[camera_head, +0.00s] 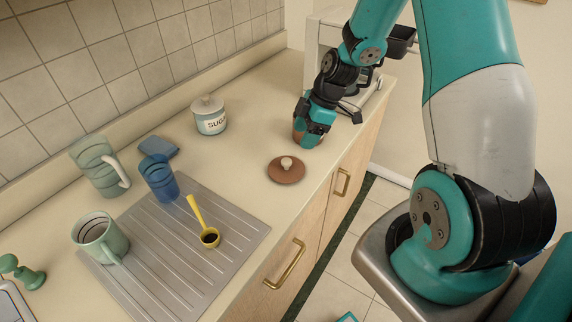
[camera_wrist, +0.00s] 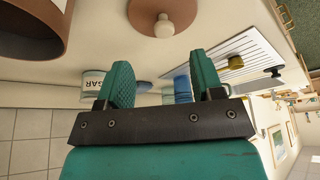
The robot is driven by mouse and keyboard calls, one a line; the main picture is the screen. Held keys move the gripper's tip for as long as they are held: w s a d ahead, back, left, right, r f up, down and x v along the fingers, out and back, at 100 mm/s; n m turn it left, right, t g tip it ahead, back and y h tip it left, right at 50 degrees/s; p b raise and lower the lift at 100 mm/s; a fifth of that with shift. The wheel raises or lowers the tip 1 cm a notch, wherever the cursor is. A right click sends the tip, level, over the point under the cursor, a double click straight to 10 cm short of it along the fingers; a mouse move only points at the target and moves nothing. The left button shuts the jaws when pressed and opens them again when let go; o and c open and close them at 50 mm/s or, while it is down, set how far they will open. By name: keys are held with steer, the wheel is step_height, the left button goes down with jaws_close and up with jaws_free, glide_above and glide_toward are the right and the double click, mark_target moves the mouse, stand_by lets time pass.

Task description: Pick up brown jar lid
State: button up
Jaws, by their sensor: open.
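The brown jar lid (camera_head: 283,175) lies flat on the counter, a round brown disc with a pale knob on top. In the wrist view the lid (camera_wrist: 148,20) shows at the top, past my fingertips. My gripper (camera_head: 314,128) is lowered over the counter behind the lid, apart from it. In the wrist view my gripper (camera_wrist: 163,72) has its two teal fingers spread with nothing between them. A brown jar (camera_head: 298,133) stands beside my gripper, partly hidden by it; it also shows large at the upper left in the wrist view (camera_wrist: 52,45).
A sugar jar (camera_head: 209,118) stands left of my gripper. A ridged drainboard (camera_head: 240,228) holds a yellow scoop (camera_head: 204,222), and a blue glass (camera_head: 158,178) and mugs stand around it. The counter's front edge is close to the lid's right.

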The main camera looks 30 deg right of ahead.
mark_target(287, 161)
steer(key=x, duration=0.3)
steer(key=shift+a+f+p, duration=0.15)
steer(key=shift+f+p, duration=0.1)
steer(key=shift+p, duration=0.05)
steer(key=a+f+p, duration=0.2)
steer(key=f, duration=0.1)
steer(key=shift+w+a+f+p, duration=0.3)
steer(key=shift+w+a, duration=0.05)
steer(key=shift+a+f, duration=0.1)
steer(key=shift+f, duration=0.45)
steer(key=c, duration=1)
